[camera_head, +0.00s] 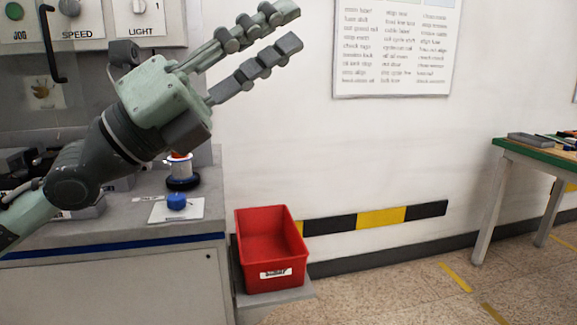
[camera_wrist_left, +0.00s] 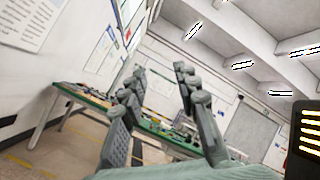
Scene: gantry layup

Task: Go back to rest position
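My left gripper (camera_head: 290,28) is raised high in the upper left of the head view, in front of the wall and pointing up to the right. Its fingers are spread apart with nothing between them. The left wrist view also shows the two open fingers (camera_wrist_left: 155,85), with the room and ceiling beyond. My right gripper is in neither view.
A red bin (camera_head: 268,245) sits on a low shelf. A green-topped table (camera_head: 520,152) stands at right. Floor between is clear.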

